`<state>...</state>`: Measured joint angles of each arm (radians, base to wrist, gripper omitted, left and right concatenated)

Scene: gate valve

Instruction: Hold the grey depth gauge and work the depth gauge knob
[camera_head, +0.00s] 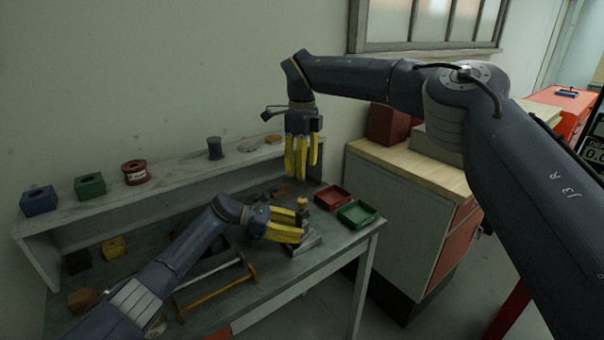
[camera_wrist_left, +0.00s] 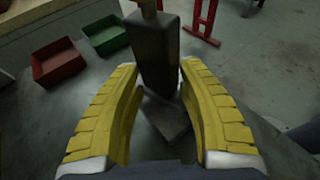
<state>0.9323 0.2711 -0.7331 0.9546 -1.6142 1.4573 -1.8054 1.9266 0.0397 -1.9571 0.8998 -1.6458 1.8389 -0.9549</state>
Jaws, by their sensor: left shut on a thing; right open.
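The grey depth gauge is a dark upright block (camera_wrist_left: 157,52) on a flat grey base; in the head view its base (camera_head: 307,244) shows on the bench near the front right corner. My left gripper (camera_head: 303,226) is low over the bench and shut on the gauge, with its yellow fingers on either side of the block in the left wrist view (camera_wrist_left: 160,72).
A red tray (camera_head: 332,196) and a green tray (camera_head: 357,212) sit right of the gauge. A shelf (camera_head: 180,185) behind holds several blocks and spools. An orange-handled tool (camera_head: 220,290) lies front left. A wood-topped cabinet (camera_head: 410,170) stands at the right.

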